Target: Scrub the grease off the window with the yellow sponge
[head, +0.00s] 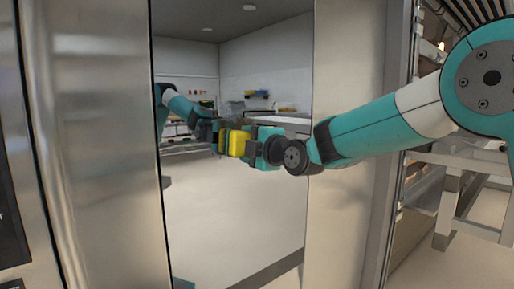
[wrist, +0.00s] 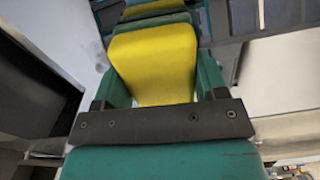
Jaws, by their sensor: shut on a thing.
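The window (head: 235,220) is a tall, mirror-like pane in a steel front in the head view. It reflects my arm and the room behind me. My gripper (head: 246,145) is shut on the yellow sponge (head: 237,143) and holds it out at the pane, in its upper middle part. In the wrist view the sponge (wrist: 155,65) sits between my two green fingers, its far end close to its reflection. I cannot tell whether it touches the glass. I can make out no grease on the pane; part of it is hidden behind my gripper.
A steel panel (head: 95,140) stands left of the pane and a pale steel post (head: 345,220) stands right of it. A metal rack (head: 460,205) is further right, beneath my arm. The benches and shelves within the pane appear to be reflections.

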